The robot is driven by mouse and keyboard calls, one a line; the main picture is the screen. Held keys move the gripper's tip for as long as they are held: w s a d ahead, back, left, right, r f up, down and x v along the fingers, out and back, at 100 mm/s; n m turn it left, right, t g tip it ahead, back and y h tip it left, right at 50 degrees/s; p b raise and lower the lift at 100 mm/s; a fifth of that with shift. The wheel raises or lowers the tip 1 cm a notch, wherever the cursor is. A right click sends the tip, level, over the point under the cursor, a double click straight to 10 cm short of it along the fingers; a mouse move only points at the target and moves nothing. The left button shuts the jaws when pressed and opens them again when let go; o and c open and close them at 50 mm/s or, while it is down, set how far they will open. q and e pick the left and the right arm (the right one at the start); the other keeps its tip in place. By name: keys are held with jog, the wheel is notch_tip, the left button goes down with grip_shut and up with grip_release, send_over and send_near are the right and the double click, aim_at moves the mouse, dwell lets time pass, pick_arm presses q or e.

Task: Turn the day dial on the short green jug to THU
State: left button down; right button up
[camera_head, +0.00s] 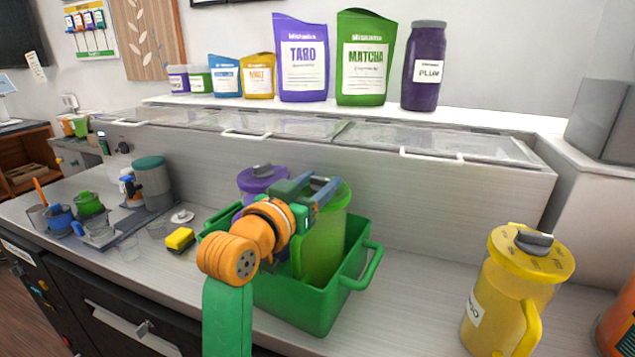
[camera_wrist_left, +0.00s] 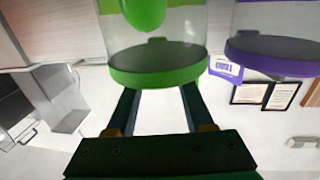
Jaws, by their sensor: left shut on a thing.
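The green jug (camera_head: 323,245) stands upright in a green basket (camera_head: 300,304) on the counter, its handle toward the front. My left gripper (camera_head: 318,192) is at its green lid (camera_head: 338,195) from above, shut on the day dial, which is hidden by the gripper. In the left wrist view the jug appears upside down. Its lid (camera_wrist_left: 160,70) covers the tips of both fingers of my left gripper (camera_wrist_left: 160,92). The dial's marks and setting cannot be read. My right gripper is not in view.
A purple-lidded jug (camera_head: 262,180) stands close by in the basket. A yellow jug (camera_head: 500,290) with a grey dial stands at the right. A yellow sponge (camera_head: 180,239) and cups are at the left. The counter between basket and yellow jug is clear.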

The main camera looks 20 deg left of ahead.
pick_arm(q)
jog(key=shift+c, duration=1.4)
grip_release()
jog(key=shift+s, duration=0.1)
jog(key=s, duration=0.2)
jog(key=s+b, duration=0.1)
jog(key=s, duration=0.1)
jog(key=s+a, duration=0.1)
jog(key=s, duration=0.1)
jog(key=shift+s+a, duration=0.1)
jog(key=shift+s, duration=0.35)
jog(key=shift+w, duration=0.1)
jog(key=shift+f, duration=0.1)
